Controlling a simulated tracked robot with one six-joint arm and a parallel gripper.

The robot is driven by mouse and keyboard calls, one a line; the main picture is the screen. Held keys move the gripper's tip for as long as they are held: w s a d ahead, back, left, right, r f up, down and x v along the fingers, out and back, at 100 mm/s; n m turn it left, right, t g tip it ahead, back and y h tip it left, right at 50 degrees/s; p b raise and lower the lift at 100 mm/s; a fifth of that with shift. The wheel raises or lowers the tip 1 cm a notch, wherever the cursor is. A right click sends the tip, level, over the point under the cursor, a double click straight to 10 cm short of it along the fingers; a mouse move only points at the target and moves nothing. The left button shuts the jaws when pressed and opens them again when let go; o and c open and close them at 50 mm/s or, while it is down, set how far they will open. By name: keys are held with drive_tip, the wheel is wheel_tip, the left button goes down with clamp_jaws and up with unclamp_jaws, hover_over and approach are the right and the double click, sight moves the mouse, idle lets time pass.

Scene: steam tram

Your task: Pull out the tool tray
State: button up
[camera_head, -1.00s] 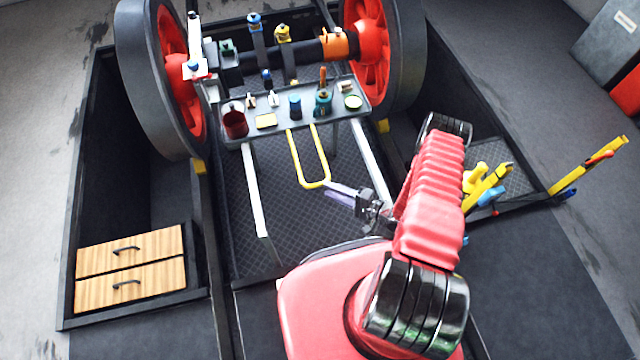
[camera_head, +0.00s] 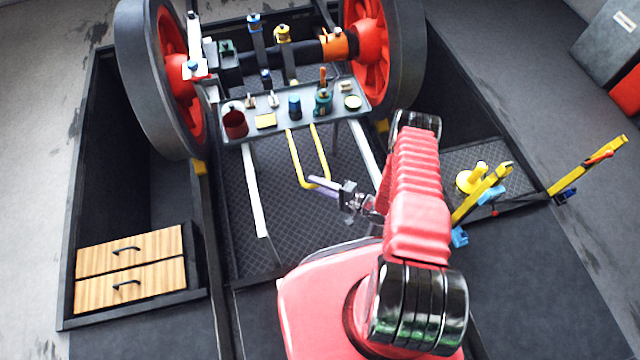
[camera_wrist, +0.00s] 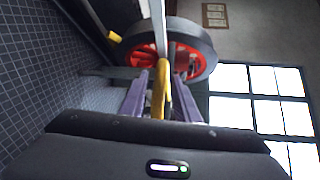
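The grey tool tray (camera_head: 246,134) rests across two pale rails in front of the axle. It carries a red cup, several small bottles and other small items. A yellow U-shaped handle (camera_head: 295,158) runs from its front edge toward me. My gripper (camera_head: 318,186) is at the near, rounded end of this handle. In the wrist view, the two purple-grey fingers (camera_wrist: 159,98) stand apart, with the yellow handle (camera_wrist: 158,90) between them. I see gaps beside the bar, so the fingers do not look closed on it.
Pale rails (camera_head: 254,195) run toward me over a dark textured floor (camera_head: 285,225). Large red-and-grey wheels (camera_head: 160,85) flank the tray. A wooden drawer unit (camera_head: 130,268) is at lower left. Yellow levers (camera_head: 480,193) stand right of my arm.

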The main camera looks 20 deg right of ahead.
clamp_jaws()
idle(0.3)
